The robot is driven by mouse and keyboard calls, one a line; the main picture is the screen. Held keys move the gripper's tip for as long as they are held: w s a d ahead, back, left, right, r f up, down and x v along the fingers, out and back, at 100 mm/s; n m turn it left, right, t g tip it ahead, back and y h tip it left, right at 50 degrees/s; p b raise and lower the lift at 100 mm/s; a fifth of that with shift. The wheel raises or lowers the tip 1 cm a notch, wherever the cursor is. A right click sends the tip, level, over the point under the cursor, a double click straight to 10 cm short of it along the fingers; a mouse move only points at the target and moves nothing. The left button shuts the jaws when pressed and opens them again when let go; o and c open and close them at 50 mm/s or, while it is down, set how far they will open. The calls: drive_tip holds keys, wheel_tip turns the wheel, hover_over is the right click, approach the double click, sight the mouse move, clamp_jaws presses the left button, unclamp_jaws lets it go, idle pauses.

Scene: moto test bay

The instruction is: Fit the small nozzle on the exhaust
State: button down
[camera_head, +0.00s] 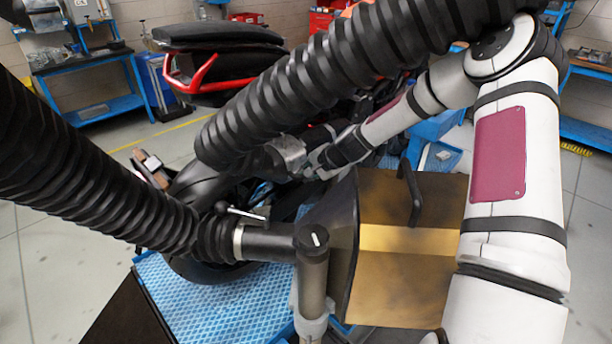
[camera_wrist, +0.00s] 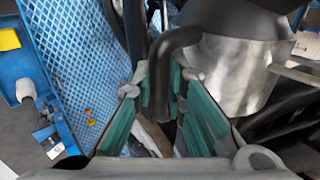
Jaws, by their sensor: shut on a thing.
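My gripper (camera_head: 318,168) is in the middle of the head view, below the large black hose. In the wrist view its teal-padded fingers (camera_wrist: 162,92) are shut around a black curved handle (camera_wrist: 178,42). The handle sits beside a silver metal body with a dark upper part, which looks like the small nozzle (camera_wrist: 232,72). In the head view a grey metal piece (camera_head: 289,153) shows just left of the gripper. I cannot tell the exhaust apart there, as hoses and my arm hide much of the motorcycle (camera_head: 218,62).
A brass-coloured box-shaped nozzle (camera_head: 405,285) with a black handle stands close in front. A black corrugated hose (camera_head: 110,190) joins its pipe from the left; a larger hose (camera_head: 330,70) crosses above. A blue patterned platform (camera_head: 200,305) lies below. Workbenches (camera_head: 85,65) stand behind.

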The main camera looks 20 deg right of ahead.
drive_tip(key=w+d+b, duration=0.3)
drive_tip(key=d+b, duration=0.1)
drive_tip(key=d, duration=0.4)
drive_tip(key=shift+w+d+f, duration=0.15)
drive_tip(key=shift+w+f, duration=0.1)
drive_tip(key=shift+f, duration=0.2)
idle(1.4)
drive_tip(key=shift+d+f, duration=0.2)
drive_tip(key=shift+d, duration=0.05)
idle(0.6)
drive_tip(key=c, duration=1.5)
unclamp_jaws()
drive_tip(key=shift+c, duration=0.2)
